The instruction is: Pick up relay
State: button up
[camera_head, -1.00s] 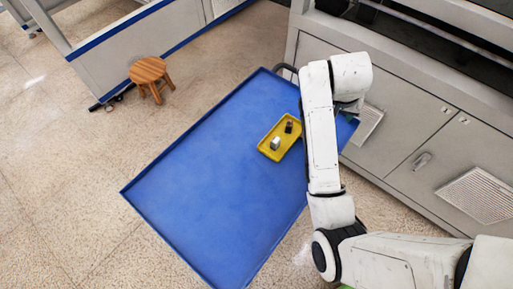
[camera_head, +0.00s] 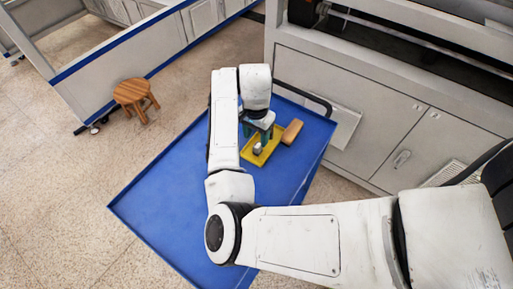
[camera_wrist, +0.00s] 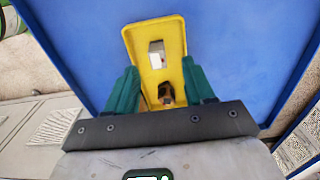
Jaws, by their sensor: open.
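A yellow tray (camera_head: 273,137) lies on the blue table and holds two small blocks. One is a pale silver block (camera_head: 258,148), which also shows in the wrist view (camera_wrist: 156,55). The other is a dark brownish block (camera_wrist: 166,94), hidden behind my gripper in the head view. I cannot tell for sure which one is the relay. My gripper (camera_wrist: 160,72) is open and empty, pointing down over the tray. Its green fingers stand on either side of the tray in the wrist view, with the dark block between them near the palm. In the head view my gripper (camera_head: 258,132) covers part of the tray.
A tan block (camera_head: 292,131) lies on the blue table (camera_head: 180,195), just right of the tray. The table has a raised rim and a dark handle (camera_head: 318,103). Grey cabinets (camera_head: 350,120) stand to the right. A wooden stool (camera_head: 134,95) stands on the floor at left.

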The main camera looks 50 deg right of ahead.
aim_at(257, 145)
jog(key=shift+s+d+f+p, duration=0.1)
jog(key=shift+f+p, duration=0.25)
jog(key=shift+f, duration=1.1)
jog(key=shift+s+d+f+p, duration=0.1)
jog(key=shift+f+p, duration=0.2)
jog(key=shift+f, duration=1.15)
jog(key=shift+c, duration=0.4)
grip_shut()
